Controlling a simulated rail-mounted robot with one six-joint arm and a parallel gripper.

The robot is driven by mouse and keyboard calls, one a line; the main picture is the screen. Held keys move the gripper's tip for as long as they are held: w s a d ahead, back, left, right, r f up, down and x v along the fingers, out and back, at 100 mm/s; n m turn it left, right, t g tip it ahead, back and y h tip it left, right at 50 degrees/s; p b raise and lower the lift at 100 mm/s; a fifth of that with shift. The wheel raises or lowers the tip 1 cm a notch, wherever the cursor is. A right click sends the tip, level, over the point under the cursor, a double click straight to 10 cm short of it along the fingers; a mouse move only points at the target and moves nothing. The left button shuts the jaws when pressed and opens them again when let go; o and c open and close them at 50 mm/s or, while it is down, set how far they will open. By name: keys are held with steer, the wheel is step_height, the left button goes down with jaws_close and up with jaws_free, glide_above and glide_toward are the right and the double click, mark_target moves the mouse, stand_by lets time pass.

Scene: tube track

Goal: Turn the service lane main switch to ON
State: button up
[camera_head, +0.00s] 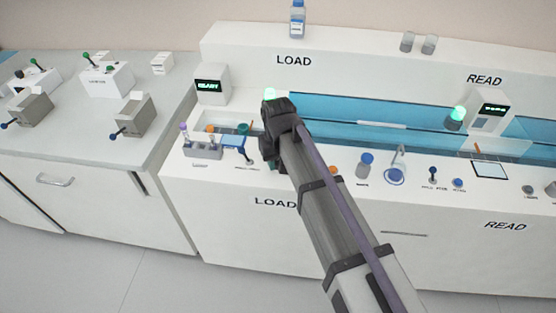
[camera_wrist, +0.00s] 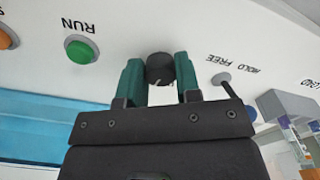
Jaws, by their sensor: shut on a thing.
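My gripper (camera_wrist: 160,76) has its two teal fingers closed on either side of a dark round knob (camera_wrist: 160,67) on the white panel, in the wrist view. The fingers touch or nearly touch its sides, and no label for the knob shows. In the head view my arm covers the knob and most of the gripper, over the LOAD counter. The words "service lane" and "ON" are not readable in either view, and I cannot tell the knob's setting.
Near the knob are a green RUN button (camera_wrist: 82,50), an orange button (camera_wrist: 6,38) and a dark lever (camera_wrist: 226,82) marked HOLD FREE. A tube rack (camera_head: 203,147) stands left of my arm. A READY display (camera_head: 211,86) is behind it. A blue channel (camera_head: 350,110) runs along the back.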

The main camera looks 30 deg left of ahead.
mark_target(278, 162)
steer(key=shift+m, duration=1)
steer(key=o, duration=0.9)
steer(key=shift+o, duration=0.2)
step_height(278, 162, up, 11)
steer(key=p, duration=1.1)
steer(key=shift+f, duration=0.15)
